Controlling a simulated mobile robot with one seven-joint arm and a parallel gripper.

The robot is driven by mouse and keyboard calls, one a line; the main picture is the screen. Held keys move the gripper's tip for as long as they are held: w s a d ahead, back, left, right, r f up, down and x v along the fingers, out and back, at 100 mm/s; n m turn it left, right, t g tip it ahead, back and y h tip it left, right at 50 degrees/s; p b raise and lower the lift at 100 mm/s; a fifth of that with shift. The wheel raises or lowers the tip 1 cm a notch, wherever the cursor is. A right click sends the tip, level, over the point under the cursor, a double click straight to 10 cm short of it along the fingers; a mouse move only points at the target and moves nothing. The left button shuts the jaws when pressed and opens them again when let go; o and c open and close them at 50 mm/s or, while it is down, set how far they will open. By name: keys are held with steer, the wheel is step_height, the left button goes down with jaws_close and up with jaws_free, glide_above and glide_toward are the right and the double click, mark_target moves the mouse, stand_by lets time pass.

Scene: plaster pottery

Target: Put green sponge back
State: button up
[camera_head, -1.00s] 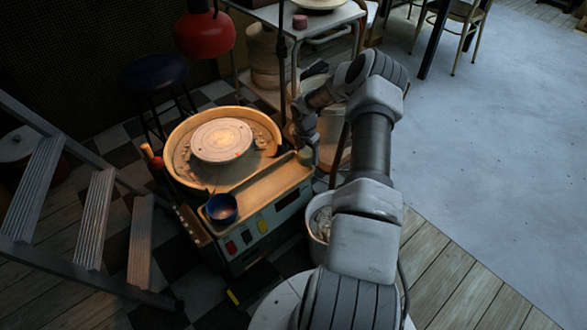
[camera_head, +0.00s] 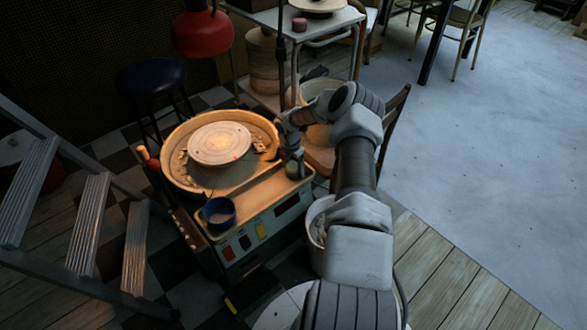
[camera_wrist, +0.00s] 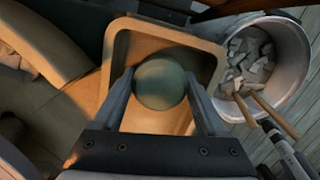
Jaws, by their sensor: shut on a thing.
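The green sponge (camera_wrist: 160,83) is round and sits between the two fingers of my gripper (camera_wrist: 162,92) in the wrist view. My gripper is shut on it. In the head view my gripper (camera_head: 293,160) is at the right end of the pottery wheel's long front tray (camera_head: 262,190), with the sponge low under it. The wrist view shows the tray's raised rim (camera_wrist: 193,42) around the sponge. I cannot tell whether the sponge touches the tray floor.
A dark blue bowl (camera_head: 218,213) stands at the tray's left end. The round wheel head (camera_head: 219,144) is behind the tray. A bucket of pale scraps with wooden-handled tools (camera_wrist: 262,65) stands right of the tray. A stepladder (camera_head: 90,225) is at the left.

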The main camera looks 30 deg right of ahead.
mark_target(291, 168)
steer(key=o, duration=1.1)
steer(key=shift+f, duration=0.15)
steer(key=r+p, duration=0.1)
steer(key=r, duration=0.3)
steer(key=a+r+p, duration=0.1)
steer(key=r+p, duration=0.1)
steer(key=r, duration=0.2)
steer(key=r+p, duration=0.1)
steer(key=r, duration=0.3)
steer(key=shift+s+a+r+p, duration=0.15)
steer(key=shift+s+a+p, duration=0.1)
steer(key=shift+p, duration=0.15)
